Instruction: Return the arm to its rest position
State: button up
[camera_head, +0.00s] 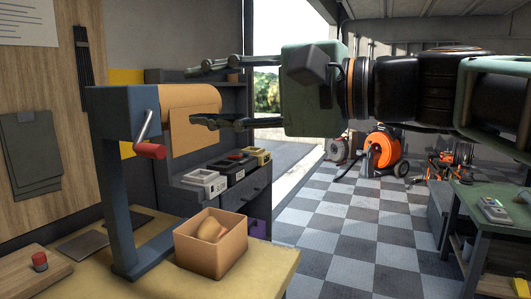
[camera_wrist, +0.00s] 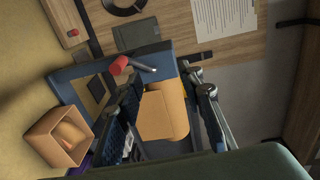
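My gripper (camera_head: 192,97) reaches in from the right with its two fingers spread wide. One finger shows above the tan roll (camera_head: 182,98), the other overlaps its lower part. In the wrist view the roll (camera_wrist: 163,112) appears between the two fingers of my gripper (camera_wrist: 166,84), with nothing seen clamped. I cannot tell whether a finger touches the roll. The roll sits on a blue stand (camera_head: 118,190) with a red-handled crank (camera_head: 151,150). My arm (camera_head: 425,88) stretches level across the upper right of the head view.
A tan open box (camera_head: 232,262) with a rounded brown item stands on the yellow-topped bench (camera_head: 180,285). Small bins (camera_head: 205,186) line a dark shelf behind. An orange drain machine (camera_head: 383,152) stands on the checkered floor (camera_head: 345,235). A green table (camera_head: 470,215) is at right.

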jog(key=s+d+f+n+h, duration=0.1)
jog(key=d+f+h, duration=0.3)
jog(key=f, duration=0.8)
jog(key=s+d+f+h, duration=0.1)
jog(key=d+f+h, duration=0.35)
jog(key=f, duration=0.75)
jog(key=s+d+f+n+g+h+p, duration=0.1)
jog(key=s+d+f+n+h, duration=0.2)
jog(key=d+f, duration=0.4)
jog(key=s+d+f+h, duration=0.2)
jog(key=d+f+h, duration=0.3)
jog(key=d+f, duration=0.15)
notch_tip(320, 180, up, 36)
jog(key=p, duration=3.5)
jog(key=shift+s+d+f, duration=0.15)
